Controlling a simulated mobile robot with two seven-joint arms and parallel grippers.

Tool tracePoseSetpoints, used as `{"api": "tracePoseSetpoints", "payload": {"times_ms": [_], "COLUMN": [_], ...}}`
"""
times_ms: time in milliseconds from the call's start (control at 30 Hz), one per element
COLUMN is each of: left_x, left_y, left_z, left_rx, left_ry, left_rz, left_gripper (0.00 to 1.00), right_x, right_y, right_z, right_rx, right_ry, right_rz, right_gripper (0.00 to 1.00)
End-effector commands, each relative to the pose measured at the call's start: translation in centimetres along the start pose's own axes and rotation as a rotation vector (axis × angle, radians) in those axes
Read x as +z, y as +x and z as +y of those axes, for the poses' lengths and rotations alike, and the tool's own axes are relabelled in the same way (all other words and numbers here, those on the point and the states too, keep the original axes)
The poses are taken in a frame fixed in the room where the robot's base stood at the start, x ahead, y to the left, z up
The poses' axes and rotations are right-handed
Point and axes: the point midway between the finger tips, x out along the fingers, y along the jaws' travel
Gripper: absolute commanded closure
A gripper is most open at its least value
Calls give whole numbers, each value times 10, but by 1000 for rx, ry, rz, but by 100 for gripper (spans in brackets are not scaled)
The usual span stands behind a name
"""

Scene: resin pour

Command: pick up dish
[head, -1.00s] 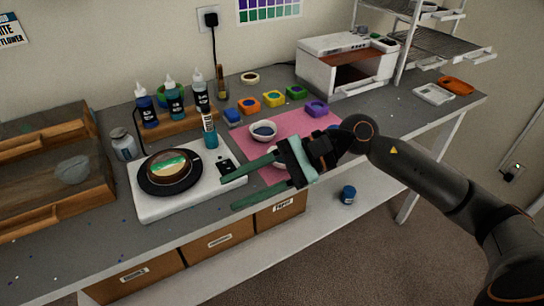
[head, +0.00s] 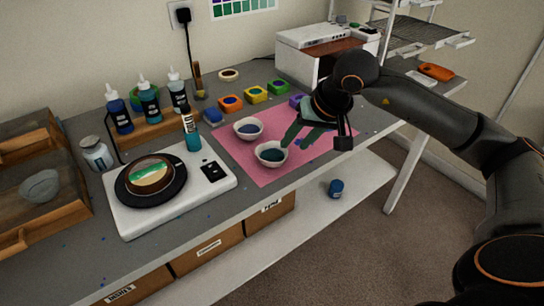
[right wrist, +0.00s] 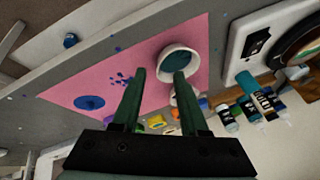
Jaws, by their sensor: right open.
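Two white dishes stand on the pink mat (head: 240,165). The front dish (head: 271,155) holds teal liquid, and the rear dish (head: 248,129) holds darker blue. My right gripper (head: 293,143) is open and empty, with its green fingers pointing down just right of the front dish. In the right wrist view a white dish (right wrist: 181,53) lies at the tip of the right-hand finger of the gripper (right wrist: 160,75). That finger overlaps the dish in the picture; I cannot tell whether they touch. My left gripper is not in view.
A white scale (head: 205,195) with a black turntable and round mold stands left of the mat. A teal bottle (head: 192,138), pigment bottles (head: 149,99) and several colored cups (head: 256,95) stand around it. Blue spots mark the mat. A white printer-like box (head: 305,50) stands behind.

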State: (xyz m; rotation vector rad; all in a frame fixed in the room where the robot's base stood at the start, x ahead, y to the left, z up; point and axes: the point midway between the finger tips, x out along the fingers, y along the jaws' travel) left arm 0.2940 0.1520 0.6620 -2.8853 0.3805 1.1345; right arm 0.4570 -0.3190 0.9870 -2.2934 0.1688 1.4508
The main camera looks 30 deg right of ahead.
Motion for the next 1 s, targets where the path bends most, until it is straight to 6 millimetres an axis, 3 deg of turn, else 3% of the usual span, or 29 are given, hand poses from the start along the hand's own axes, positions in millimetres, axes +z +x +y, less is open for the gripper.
{"api": "tracePoseSetpoints", "payload": {"times_ms": [400, 667, 1000], "left_x": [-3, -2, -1], "left_y": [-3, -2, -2], "left_z": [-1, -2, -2], "left_rx": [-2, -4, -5], "left_ry": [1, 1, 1], "left_rz": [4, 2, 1], "left_gripper": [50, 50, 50], "right_x": [1, 0, 0], "right_y": [50, 54, 53], "right_z": [1, 1, 1], "right_rx": [-2, -2, -2], "right_ry": [2, 1, 1], "right_rz": [-3, 0, 0], "right_gripper": [57, 57, 94]}}
